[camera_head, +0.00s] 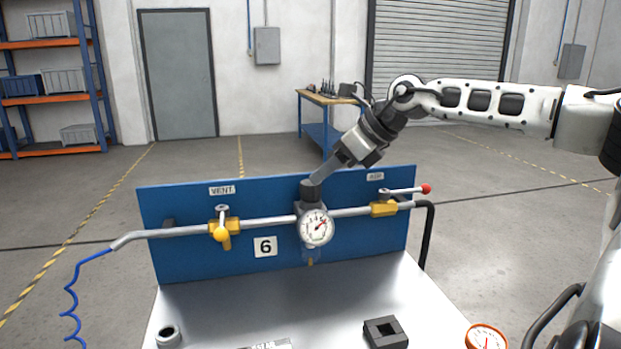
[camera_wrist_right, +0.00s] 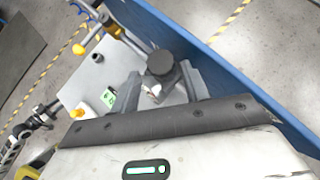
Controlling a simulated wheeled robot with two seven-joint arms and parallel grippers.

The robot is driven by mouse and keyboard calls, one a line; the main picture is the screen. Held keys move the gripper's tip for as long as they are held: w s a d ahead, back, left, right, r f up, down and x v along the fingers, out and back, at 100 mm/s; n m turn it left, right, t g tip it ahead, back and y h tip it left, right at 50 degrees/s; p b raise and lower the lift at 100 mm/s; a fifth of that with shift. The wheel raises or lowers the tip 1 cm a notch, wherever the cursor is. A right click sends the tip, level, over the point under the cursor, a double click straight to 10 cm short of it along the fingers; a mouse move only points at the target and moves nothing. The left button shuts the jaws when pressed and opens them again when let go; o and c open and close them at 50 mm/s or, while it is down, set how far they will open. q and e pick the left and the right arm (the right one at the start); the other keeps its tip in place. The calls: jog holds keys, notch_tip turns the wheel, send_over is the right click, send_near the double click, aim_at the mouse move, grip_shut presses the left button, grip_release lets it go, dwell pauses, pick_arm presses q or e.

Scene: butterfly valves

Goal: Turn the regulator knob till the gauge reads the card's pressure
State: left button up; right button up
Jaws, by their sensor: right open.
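The regulator's dark round knob (camera_head: 311,188) sits on top of the regulator, in the middle of the blue panel. The white gauge (camera_head: 317,228) faces me below it, its red needle pointing to the upper right; its numbers are too small to read surely. My right gripper (camera_head: 313,181) comes down from the upper right to the knob. In the wrist view it (camera_wrist_right: 160,75) is open, with one finger on each side of the knob (camera_wrist_right: 160,63) and visible gaps. A dark arm end (camera_wrist_right: 45,112) there seems to be my left gripper, its jaws unclear.
A yellow vent valve (camera_head: 222,230) is on the pipe at left, and a yellow valve with a red-tipped lever (camera_head: 405,190) at right.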

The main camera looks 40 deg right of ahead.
aim_at(310, 184)
jog(key=x, duration=0.3)
jog(key=shift+w+f, duration=0.15)
jog(key=shift+f, duration=0.05)
pick_arm(q)
jog(key=shift+a+f, duration=0.1)
pick_arm(e)
jog(key=shift+x, duration=0.95)
jog(key=c, duration=0.7)
jog(key=shift+a+f+h+b, duration=0.1)
jog(key=shift+h+b, duration=0.2)
jog(key=shift+b, duration=0.3)
jog(key=shift+f+m+t+h+b, duration=0.15)
jog(key=shift+m+t+h+b, duration=0.25)
jog(key=shift+m+b, duration=0.7)
jog(key=shift+h+b, duration=0.3)
jog(key=shift+b, duration=0.35)
pick_arm(q)
jog(key=shift+w+d+f, duration=0.2)
jog(key=shift+d+f, duration=0.25)
jog(key=shift+f, duration=0.2)
pick_arm(e)
jog(key=shift+r, duration=0.3)
